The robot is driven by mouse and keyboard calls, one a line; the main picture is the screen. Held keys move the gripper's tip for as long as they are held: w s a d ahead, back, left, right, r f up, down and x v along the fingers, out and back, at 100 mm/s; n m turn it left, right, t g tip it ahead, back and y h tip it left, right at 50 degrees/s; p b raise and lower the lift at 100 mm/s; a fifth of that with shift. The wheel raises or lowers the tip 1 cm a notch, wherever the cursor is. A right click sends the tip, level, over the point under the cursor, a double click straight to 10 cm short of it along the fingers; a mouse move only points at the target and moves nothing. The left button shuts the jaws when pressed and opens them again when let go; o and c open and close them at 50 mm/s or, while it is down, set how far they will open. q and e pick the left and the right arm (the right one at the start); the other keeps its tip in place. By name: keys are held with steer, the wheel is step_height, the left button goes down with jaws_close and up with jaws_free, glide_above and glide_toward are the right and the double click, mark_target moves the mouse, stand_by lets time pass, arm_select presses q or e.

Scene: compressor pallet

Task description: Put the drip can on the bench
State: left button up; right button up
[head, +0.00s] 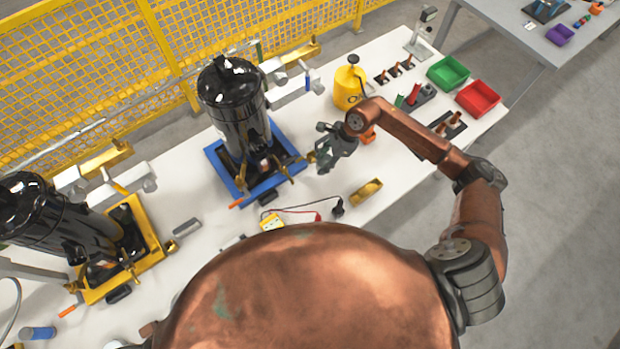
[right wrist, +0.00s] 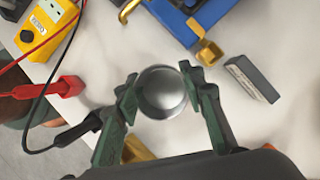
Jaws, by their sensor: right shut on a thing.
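The drip can (right wrist: 162,94) is a round, shiny metal can seen from above in the right wrist view. My right gripper (right wrist: 160,82) is shut on it, with one green finger against each side. In the head view my right gripper (head: 332,150) is over the white bench (head: 395,185), to the right of the blue pallet frame; the can is hard to make out there. I cannot tell whether the can touches the bench top. My left gripper is not in view.
A black compressor (head: 235,100) stands on the blue frame (head: 222,172); another (head: 45,215) stands on a yellow frame (head: 160,255). A yellow meter (head: 271,222) with leads, a brass block (head: 366,190) and a yellow oil can (head: 348,88) are near the gripper. Green (head: 448,72) and red (head: 478,98) bins stand right.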

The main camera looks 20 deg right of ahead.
glide_above(306, 184)
steer(key=d, duration=0.2)
steer(key=f, duration=0.5)
steer(key=shift+a+f, duration=0.2)
steer(key=shift+f, duration=0.1)
steer(key=shift+a+f, duration=0.15)
steer(key=shift+f, duration=1.6)
steer(key=shift+f, duration=0.15)
steer(key=o, duration=1.3)
steer(key=shift+c, duration=0.2)
steer(key=shift+r+p, duration=0.25)
steer(key=shift+p, duration=0.1)
steer(key=v, duration=1.2)
